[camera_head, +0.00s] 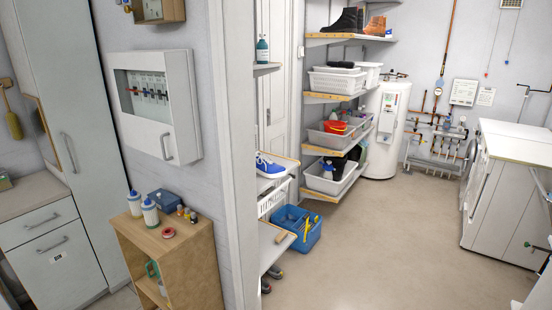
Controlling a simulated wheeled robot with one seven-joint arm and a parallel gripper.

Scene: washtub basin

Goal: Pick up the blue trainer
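The blue trainer (269,167) with a white sole sits on a narrow wooden-edged shelf (284,158) just behind the end of the white wall, in the middle of the head view. Its left end is partly cut off by the wall edge. A white basket is right below that shelf. My gripper does not show in this view, so its state and its distance from the trainer cannot be seen.
The wall end (232,150) stands left of the trainer's shelf. A blue crate (305,232) sits below, on the right. A wooden cabinet (170,255) with bottles stands at the front left. White machines (510,190) stand right. The beige floor (400,250) between is clear.

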